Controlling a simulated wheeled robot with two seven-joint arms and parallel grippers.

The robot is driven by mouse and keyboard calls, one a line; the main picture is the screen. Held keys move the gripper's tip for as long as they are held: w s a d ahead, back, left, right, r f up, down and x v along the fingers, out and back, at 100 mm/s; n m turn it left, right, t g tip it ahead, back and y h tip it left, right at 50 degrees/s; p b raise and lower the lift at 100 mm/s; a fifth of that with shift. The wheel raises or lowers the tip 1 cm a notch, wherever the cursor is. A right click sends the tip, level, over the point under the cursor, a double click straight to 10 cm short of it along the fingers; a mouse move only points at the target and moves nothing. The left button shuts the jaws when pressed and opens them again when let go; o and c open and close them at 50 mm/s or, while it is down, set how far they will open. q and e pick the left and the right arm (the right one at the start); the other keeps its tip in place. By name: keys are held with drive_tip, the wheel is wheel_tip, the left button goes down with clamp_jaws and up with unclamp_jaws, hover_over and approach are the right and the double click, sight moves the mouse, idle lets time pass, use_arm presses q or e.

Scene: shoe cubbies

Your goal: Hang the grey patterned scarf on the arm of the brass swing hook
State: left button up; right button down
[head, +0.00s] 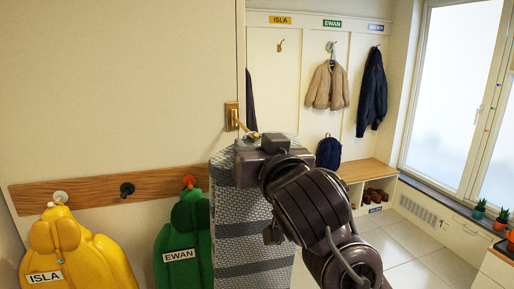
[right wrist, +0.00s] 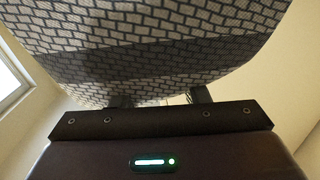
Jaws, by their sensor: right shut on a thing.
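The grey patterned scarf (head: 238,222) hangs down from my right gripper (head: 252,148), with a brick-like pattern and darker bands. The gripper is shut on its upper part. The brass swing hook (head: 232,116) is on the wall edge just above and left of the gripper; its arm (head: 247,130) reaches down and right to the scarf's top. I cannot tell whether scarf and arm touch. In the right wrist view the scarf (right wrist: 150,45) spreads across the top, beyond the two fingers (right wrist: 160,98); the hook is not visible there. My left gripper is not in view.
Beyond the wall edge, a tan jacket (head: 327,87) and a navy coat (head: 371,90) hang above a bench (head: 365,170). Open floor lies at right.

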drive_tip(key=c, duration=0.7)
unclamp_jaws()
